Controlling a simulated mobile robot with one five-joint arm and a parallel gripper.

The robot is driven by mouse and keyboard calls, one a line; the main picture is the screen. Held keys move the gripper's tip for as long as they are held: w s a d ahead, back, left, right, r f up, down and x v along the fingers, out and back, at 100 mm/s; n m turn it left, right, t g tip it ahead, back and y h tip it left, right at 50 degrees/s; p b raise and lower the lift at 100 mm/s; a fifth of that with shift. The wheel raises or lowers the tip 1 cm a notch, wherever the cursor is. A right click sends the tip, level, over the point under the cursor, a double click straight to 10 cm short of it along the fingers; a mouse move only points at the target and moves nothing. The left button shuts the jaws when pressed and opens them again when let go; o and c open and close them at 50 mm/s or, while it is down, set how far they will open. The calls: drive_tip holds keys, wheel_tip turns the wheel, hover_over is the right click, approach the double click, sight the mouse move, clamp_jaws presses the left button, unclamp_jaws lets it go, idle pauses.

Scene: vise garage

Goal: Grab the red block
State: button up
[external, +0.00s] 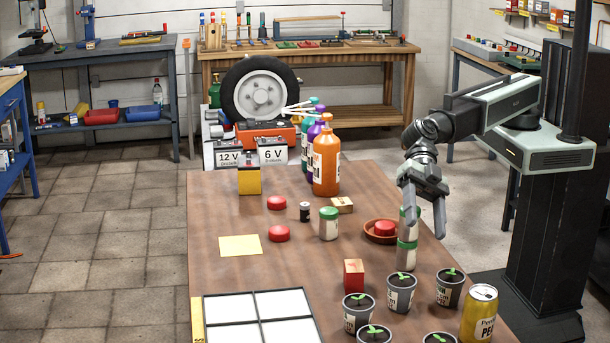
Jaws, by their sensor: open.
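The red block (353,275) stands on the brown table, right of the middle; its front face is red and its top looks like light wood. Just behind the seedling pots, it stands apart from the things around it. My gripper (424,230) hangs above the right side of the table, fingers pointing down and spread apart. It is up and to the right of the red block. One finger overlaps the two stacked green-and-white jars (407,252) in this view; I cannot tell whether they touch.
Several seedling pots (357,313) and a yellow can (480,312) stand in front of the block. Behind are a bowl (368,235) with a red disc (385,228), another jar (328,223) and a wooden block (342,204). A white four-part tray (263,304) lies left. Bare tabletop lies left of the block.

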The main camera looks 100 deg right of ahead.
drive_tip(key=w+d+m+t+y+b, duration=0.1)
drive_tip(key=w+m+t+y+b, duration=0.2)
drive_tip(key=w, duration=0.6)
drive_tip(key=m+g+h+b, duration=0.2)
drive_tip(key=g+b, duration=0.2)
drive_tip(key=b, duration=0.4)
approach(355, 283)
drive_tip(key=shift+w+x, duration=0.25)
drive_tip(key=shift+x, duration=0.95)
drive_tip(key=shift+d, duration=0.2)
drive_tip(key=b+x, duration=0.1)
drive_tip(key=x, duration=0.3)
drive_tip(key=b+x, duration=0.2)
drive_tip(key=x, duration=0.2)
drive_tip(key=shift+s, duration=0.25)
drive_tip(key=shift+r, duration=0.1)
clamp_jaws()
wheel_tip(355, 283, up, 10)
drive_tip(key=p, duration=1)
drive_tip(key=shift+r, duration=0.2)
